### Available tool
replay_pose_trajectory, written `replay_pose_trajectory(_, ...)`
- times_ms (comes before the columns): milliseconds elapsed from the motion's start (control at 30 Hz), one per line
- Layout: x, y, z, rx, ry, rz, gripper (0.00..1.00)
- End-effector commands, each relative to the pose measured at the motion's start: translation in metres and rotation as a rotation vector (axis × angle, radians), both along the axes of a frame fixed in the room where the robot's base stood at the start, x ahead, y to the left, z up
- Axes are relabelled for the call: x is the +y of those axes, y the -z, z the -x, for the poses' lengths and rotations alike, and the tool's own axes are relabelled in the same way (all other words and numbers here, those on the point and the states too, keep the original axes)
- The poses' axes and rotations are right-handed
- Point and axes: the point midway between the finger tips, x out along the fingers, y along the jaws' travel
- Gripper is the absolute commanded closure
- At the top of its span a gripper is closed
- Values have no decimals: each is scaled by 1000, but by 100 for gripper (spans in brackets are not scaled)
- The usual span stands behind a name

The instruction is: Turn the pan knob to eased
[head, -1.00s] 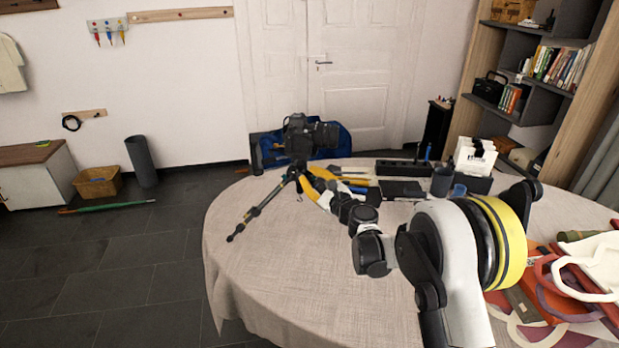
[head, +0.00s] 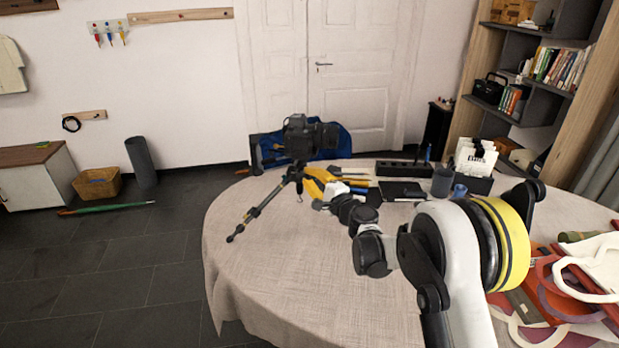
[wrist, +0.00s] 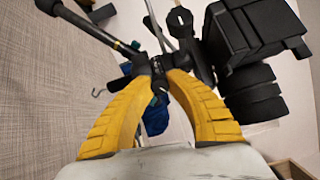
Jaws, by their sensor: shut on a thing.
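The camera (head: 299,138) sits on a small black tripod (head: 262,209) that stands on the round table. The camera also shows at the upper right of the wrist view (wrist: 255,60), with the tripod head beside it. My gripper (wrist: 160,80) has yellow fingers, closed on a small dark part of the tripod head below the camera, which I take to be the pan knob (wrist: 158,66). The fingertips hide most of that part, and I cannot read its setting. In the head view my gripper (head: 309,180) is at the tripod's right side, partly hidden by my arm.
The round table (head: 260,290) has clear cloth at the front left. Behind my arm are a black tray (head: 403,168), a dark cup (head: 442,181) and a white card holder (head: 475,158). Coloured flat pieces (head: 570,290) lie at the right. A tripod leg (wrist: 90,25) passes close to my fingers.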

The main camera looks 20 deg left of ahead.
Motion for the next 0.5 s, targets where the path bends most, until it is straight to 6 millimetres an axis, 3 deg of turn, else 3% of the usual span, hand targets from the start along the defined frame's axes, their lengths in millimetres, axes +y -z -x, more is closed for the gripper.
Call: replay_pose_trajectory(500, 0, 0, 0, -59, 1, 47, 100)
